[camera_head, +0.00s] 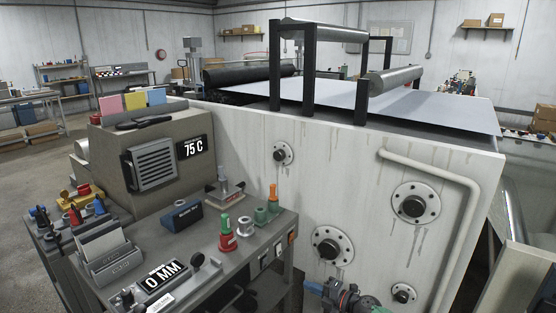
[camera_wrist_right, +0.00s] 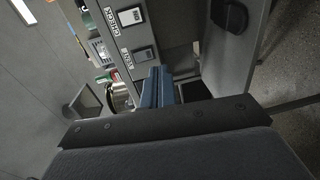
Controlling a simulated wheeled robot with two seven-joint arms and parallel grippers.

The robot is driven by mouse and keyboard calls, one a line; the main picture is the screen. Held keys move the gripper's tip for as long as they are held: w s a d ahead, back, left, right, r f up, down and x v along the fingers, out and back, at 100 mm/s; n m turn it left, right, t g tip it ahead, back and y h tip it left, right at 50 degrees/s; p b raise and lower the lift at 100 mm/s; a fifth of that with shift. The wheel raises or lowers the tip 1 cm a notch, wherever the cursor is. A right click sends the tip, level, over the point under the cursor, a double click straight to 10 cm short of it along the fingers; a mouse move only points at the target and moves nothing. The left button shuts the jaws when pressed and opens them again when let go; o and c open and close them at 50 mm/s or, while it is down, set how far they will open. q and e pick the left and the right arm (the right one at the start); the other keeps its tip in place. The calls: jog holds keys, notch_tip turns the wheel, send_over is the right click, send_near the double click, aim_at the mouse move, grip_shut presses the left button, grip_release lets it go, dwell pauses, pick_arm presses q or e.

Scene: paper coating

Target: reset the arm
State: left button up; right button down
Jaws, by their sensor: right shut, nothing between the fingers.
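My right gripper (camera_head: 314,288) shows at the bottom edge of the head view, low in front of the white machine. Its blue fingers also show in the right wrist view (camera_wrist_right: 158,86), closed together with nothing between them. They point toward the grey front panel (camera_wrist_right: 150,45) of the console, which carries labelled switches. I cannot tell whether they touch it. Most of my right arm is cut off by the bottom of the head view. My left gripper is not in view.
The white coating machine (camera_head: 330,190) with rollers and a paper sheet (camera_head: 440,106) fills the right.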

jog(key=d+h, duration=0.3)
jog(key=d, duration=2)
jog(key=s+d+f+m+g+h, duration=0.25)
jog(key=s+m+h, duration=0.35)
jog(key=s, duration=1)
jog(key=s+d+f+m+g+h, duration=0.1)
jog(key=s+d+m+g+h, duration=0.35)
jog(key=s, duration=1.05)
jog(key=s+d+f+m+h, duration=0.15)
jog(key=s+m+h, duration=0.35)
jog(key=s+m, duration=0.75)
jog(key=s+a+f+m+y, duration=0.1)
jog(key=s+a+y, duration=0.1)
jog(key=a, duration=1.2)
jog(key=s+a+f+m+y, duration=0.1)
jog(key=s+a+m+y, duration=0.1)
jog(key=a, duration=1.3)
jog(key=s+y, duration=0.1)
jog(key=y, duration=0.1)
jog(key=shift+f+g+y, duration=0.3)
jog(key=shift+y, duration=0.05)
